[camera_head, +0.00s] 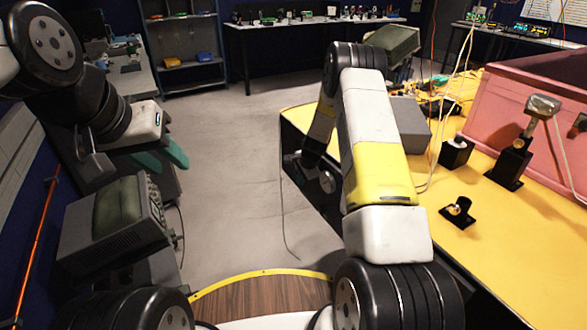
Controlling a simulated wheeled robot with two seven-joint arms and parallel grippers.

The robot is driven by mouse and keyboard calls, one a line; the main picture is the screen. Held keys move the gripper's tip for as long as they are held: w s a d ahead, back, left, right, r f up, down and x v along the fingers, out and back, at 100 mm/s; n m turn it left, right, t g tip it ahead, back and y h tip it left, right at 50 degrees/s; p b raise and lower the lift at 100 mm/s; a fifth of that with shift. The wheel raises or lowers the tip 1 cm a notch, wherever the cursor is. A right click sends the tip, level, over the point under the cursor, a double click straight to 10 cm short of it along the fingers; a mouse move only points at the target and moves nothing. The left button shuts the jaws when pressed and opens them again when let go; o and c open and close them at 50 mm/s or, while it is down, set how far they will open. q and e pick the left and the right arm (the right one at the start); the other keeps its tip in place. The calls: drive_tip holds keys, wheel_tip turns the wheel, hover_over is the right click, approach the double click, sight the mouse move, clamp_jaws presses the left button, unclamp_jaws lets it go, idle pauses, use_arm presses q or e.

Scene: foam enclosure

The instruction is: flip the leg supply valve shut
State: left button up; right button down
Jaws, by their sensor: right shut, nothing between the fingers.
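I cannot tell for sure which fitting on the yellow bench (477,262) is the leg supply valve. A black stand (508,165) with a brass-coloured part holds a greyish block (543,105) on a raised stem. A small black bracket with a round metal piece (459,210) sits nearer me, and a black block with a pale knob (457,149) stands behind it. My left gripper (165,157) hangs at the left with its teal fingers apart, far from the bench.
A pink foam enclosure (540,105) stands on the bench's right side, with loose cables and a grey box (408,122) near it. A monitor-like instrument (115,215) is at left. The floor (235,150) between is clear. Shelves and another bench are at the back.

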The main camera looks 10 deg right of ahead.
drive_tip(key=shift+r, duration=0.15)
drive_tip(key=v, duration=0.7)
drive_tip(key=shift+r, duration=0.25)
drive_tip(key=shift+s, duration=0.15)
